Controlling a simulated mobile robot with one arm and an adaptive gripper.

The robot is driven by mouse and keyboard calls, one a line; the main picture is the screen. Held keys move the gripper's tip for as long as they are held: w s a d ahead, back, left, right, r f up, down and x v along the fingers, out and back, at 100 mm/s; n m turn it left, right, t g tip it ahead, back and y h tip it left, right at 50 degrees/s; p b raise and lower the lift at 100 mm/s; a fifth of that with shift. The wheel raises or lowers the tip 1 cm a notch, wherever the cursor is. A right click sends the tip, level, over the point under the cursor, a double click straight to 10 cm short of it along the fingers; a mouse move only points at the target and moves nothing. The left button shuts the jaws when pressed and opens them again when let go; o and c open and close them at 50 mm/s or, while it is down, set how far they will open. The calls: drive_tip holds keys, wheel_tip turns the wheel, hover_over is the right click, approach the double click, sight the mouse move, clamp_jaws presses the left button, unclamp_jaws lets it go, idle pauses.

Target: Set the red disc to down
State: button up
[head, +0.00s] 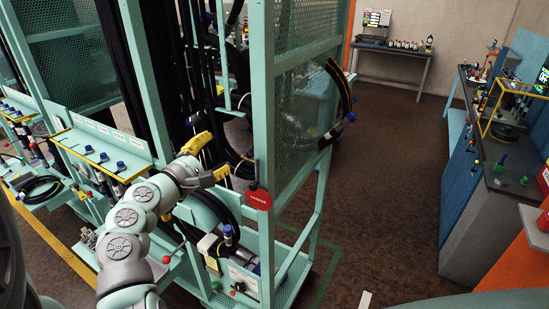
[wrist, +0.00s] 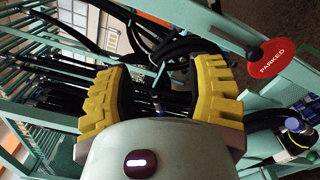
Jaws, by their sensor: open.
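The red disc (head: 260,199) is on the front post of the teal hose rack, low in the mesh-panel corner. Its lettering reads PARKED in the wrist view (wrist: 272,62), where it is at the upper right. A small dark knob or pivot (wrist: 253,53) sits at its edge. My gripper (head: 211,160) is open, with its two yellow fingers apart and nothing between them. It is left of the disc and a little higher in the head view, not touching it. In the wrist view the disc lies outside the right finger (wrist: 217,90).
The teal rack (head: 268,110) holds black hoses behind my gripper. A blue-knobbed fitting (head: 229,235) and coiled hose (head: 215,205) sit low near the disc. A workbench (head: 480,190) stands at right. Brown floor (head: 390,170) between is clear.

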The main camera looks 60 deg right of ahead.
drive_tip(key=a+b, duration=0.5)
drive_tip(key=a, duration=0.3)
drive_tip(key=w+a+n+t+y+p, duration=0.3)
drive_tip(key=w+a+t, duration=0.4)
drive_tip(key=w+t, duration=0.4)
drive_tip(key=shift+w+a+f+n+y, duration=0.2)
drive_tip(key=shift+w+f+n+y, duration=0.15)
drive_tip(key=shift+w+n+y, duration=0.55)
drive_tip(key=shift+s, duration=0.2)
